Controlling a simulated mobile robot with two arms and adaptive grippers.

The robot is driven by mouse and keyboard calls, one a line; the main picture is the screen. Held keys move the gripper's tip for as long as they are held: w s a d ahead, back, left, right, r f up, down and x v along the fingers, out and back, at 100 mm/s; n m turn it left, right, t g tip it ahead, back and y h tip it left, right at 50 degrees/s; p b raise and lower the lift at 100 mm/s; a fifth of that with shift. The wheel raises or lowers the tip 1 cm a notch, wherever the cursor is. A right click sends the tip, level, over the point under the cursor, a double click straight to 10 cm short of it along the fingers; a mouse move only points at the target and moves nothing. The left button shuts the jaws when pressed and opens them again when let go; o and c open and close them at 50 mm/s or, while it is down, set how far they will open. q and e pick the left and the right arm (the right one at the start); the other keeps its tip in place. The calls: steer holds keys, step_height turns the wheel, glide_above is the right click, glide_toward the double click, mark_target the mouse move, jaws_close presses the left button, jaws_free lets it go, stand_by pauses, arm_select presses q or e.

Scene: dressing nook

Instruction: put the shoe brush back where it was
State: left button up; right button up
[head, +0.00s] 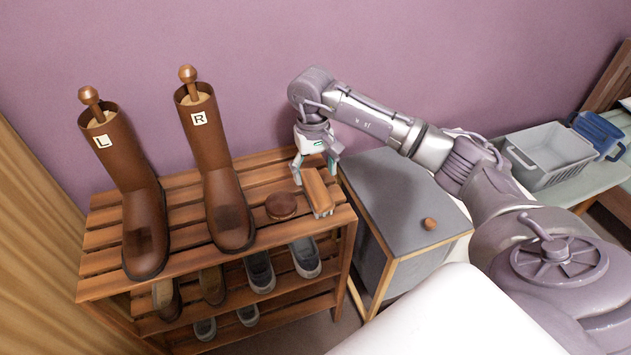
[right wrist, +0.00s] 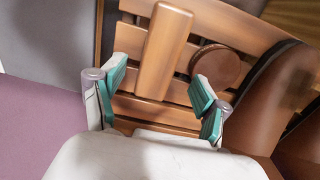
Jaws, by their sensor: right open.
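The shoe brush (head: 317,191), a long brown wooden block with pale bristles at its front end, lies on the slatted top of the wooden shoe rack (head: 110,287), near the right end. My right gripper (head: 315,173) is at its far end, fingers pointing down. In the right wrist view the open green-padded fingers (right wrist: 160,92) show on either side of the near end of the brush (right wrist: 166,48), with gaps between. The round brown tin (head: 281,206) lies just left of the brush; it also shows in the right wrist view (right wrist: 217,66). My left gripper is not visible.
Tall brown boots marked L (head: 140,205) and R (head: 222,180) stand left of the tin. Several shoes (head: 260,272) fill lower shelves. Right of the rack is a grey-topped cabinet (head: 400,215) with a small wooden knob (head: 429,223). A grey crate (head: 548,155) stands farther right.

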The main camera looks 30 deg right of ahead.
mark_target(314, 185)
step_height(314, 185, up, 7)
steer(key=shift+w, duration=0.15)
stand_by(0.5)
